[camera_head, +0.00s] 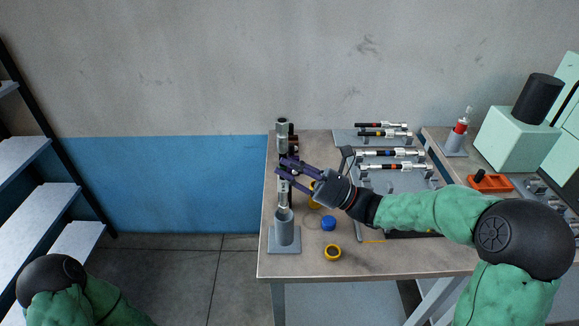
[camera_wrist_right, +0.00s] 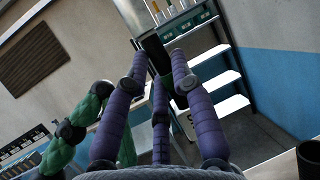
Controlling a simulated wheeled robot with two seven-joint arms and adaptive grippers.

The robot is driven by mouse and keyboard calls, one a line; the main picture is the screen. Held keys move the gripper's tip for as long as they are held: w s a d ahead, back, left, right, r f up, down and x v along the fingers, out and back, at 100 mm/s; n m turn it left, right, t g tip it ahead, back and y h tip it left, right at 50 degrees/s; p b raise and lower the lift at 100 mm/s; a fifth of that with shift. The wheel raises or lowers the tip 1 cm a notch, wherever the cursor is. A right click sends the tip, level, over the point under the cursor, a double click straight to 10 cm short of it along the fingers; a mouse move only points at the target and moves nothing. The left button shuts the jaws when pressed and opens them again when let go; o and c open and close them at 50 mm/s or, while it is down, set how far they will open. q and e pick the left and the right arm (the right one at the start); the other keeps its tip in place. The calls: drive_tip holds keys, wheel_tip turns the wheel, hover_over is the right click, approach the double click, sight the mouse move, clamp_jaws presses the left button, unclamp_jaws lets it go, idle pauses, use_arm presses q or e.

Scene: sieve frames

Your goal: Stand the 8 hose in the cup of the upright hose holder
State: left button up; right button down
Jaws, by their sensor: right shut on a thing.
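My right gripper (camera_head: 287,168), with purple fingers, is shut on a hose (camera_head: 284,201). The hose hangs roughly upright, with its silver fitting pointing down. In the right wrist view the fingers (camera_wrist_right: 157,70) close around a dark piece (camera_wrist_right: 154,53), seen nearly end-on. The upright hose holder (camera_head: 287,232) is a grey cup on a square base at the table's left front corner. The hose's lower end shows at the cup's mouth; I cannot tell whether it is inside or just above. The fingers hide the hose's middle. My left gripper is out of view.
A grey hex-topped piece (camera_head: 282,127) stands behind the fingers; its link to the hose is unclear. Several hoses (camera_head: 391,153) lie on racks behind. An orange tool (camera_head: 489,183) lies farther right.

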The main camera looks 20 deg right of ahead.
sight(285, 191)
drive_tip(key=shift+f+b, duration=1.9)
drive_tip(key=shift+f, duration=2.15)
drive_tip(key=c, duration=1)
unclamp_jaws()
drive_tip(key=v, duration=1.2)
drive_tip(key=shift+r, duration=0.1)
